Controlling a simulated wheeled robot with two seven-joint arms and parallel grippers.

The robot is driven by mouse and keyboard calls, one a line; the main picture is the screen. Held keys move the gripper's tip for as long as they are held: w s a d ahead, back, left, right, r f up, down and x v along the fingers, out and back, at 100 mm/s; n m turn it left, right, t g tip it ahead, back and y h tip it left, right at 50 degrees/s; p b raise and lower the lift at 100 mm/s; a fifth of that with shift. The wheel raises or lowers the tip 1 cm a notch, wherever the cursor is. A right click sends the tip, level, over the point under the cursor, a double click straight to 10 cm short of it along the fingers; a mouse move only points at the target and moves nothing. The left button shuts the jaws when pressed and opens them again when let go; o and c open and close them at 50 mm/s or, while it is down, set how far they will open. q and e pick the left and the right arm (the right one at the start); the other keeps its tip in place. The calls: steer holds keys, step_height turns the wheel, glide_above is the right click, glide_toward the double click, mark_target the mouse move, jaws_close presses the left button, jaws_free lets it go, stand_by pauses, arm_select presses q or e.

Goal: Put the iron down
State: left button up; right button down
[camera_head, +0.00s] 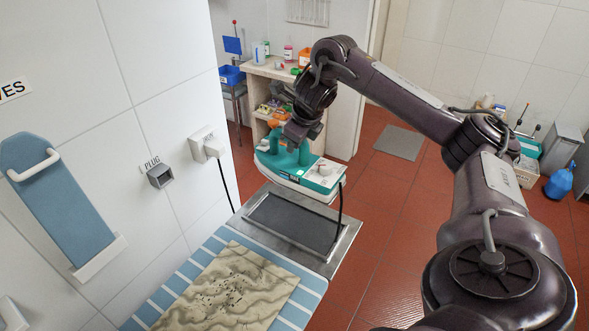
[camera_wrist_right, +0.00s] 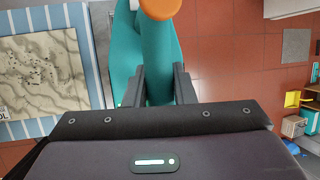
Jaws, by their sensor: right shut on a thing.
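The iron (camera_head: 298,174) is teal and white and hangs in my right gripper (camera_head: 296,142), above the far end of the board. Its teal handle with an orange end (camera_wrist_right: 160,50) runs between the two fingers in the right wrist view. The right gripper is shut on that handle. A metal iron rest with a dark inset (camera_head: 296,225) lies below and slightly nearer than the iron. A black cord runs down from the iron's right end. My left gripper is not in view.
The blue-striped board (camera_head: 306,290) carries a patterned tan cloth (camera_head: 228,290) next to the rest. A shelf (camera_head: 270,90) stands behind. Red floor is open at right.

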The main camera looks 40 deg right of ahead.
mark_target(306, 180)
step_height(306, 180, down, 10)
steer(key=b, duration=0.6)
steer(key=shift+w+r, duration=0.1)
steer(key=shift+r, duration=0.05)
step_height(306, 180, down, 10)
steer(key=shift+p, duration=0.35)
steer(key=c, duration=1.5)
jaws_free()
steer(key=shift+c, duration=0.2)
steer(key=o, duration=0.3)
steer(key=shift+s, duration=0.2)
steer(key=shift+o, duration=0.2)
steer(key=b+v, duration=0.1)
steer(key=v, duration=1.1)
steer(key=shift+b, duration=0.35)
